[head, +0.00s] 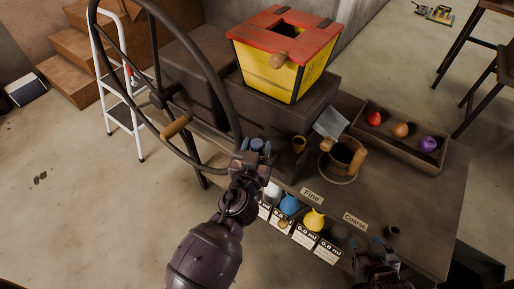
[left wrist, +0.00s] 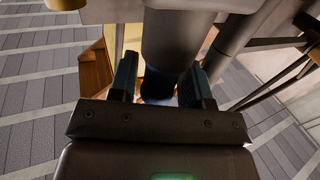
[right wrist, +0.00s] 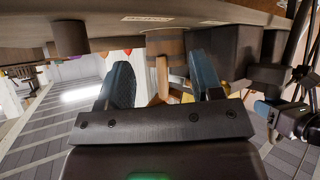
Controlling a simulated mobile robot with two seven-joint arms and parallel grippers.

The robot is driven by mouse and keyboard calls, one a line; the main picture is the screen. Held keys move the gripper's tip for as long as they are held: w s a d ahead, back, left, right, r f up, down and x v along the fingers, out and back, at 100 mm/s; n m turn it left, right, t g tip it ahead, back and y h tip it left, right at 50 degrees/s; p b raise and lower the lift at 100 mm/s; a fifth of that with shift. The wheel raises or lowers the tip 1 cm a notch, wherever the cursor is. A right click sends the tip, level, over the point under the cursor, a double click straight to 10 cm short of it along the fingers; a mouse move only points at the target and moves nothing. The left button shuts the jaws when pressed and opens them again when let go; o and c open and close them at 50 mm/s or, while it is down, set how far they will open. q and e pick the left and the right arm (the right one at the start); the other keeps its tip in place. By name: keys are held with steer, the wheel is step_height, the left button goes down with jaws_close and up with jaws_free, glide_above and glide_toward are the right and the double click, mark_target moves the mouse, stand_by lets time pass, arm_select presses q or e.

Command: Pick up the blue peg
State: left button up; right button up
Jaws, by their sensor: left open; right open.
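A small blue cylinder, which looks like the blue peg (head: 257,144), shows at my left gripper (head: 254,157) in the head view, beside the big wheel. In the left wrist view a dark blue cylinder end (left wrist: 158,88) sits between the two fingers of my left gripper (left wrist: 162,82). The fingers are open around it; I cannot tell whether they touch it. My right gripper (head: 376,250) is at the front right of the table in the head view. In the right wrist view its fingers (right wrist: 160,82) are open and empty.
The dark table (head: 425,215) holds a wooden mug (head: 345,157), a red and yellow box (head: 285,50) and a tray (head: 400,142) with red, orange and purple objects. A large handwheel (head: 229,90) stands by my left gripper. Small jugs (head: 313,220) line the front edge.

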arm_select(q)
steer(key=shift+x, duration=0.95)
arm_select(e)
steer(key=shift+w+r, duration=0.45)
steer(key=shift+w, duration=0.05)
arm_select(q)
steer(key=c, duration=0.6)
steer(key=shift+c, duration=0.3)
step_height(320, 180, up, 20)
steer(key=p, duration=0.6)
arm_select(e)
step_height(320, 180, up, 6)
steer(key=shift+s, duration=0.25)
steer(key=shift+w+r, duration=0.15)
steer(key=shift+r, duration=0.1)
arm_select(q)
steer(key=shift+p, duration=0.3)
arm_select(e)
steer(key=shift+w+r+t, duration=0.3)
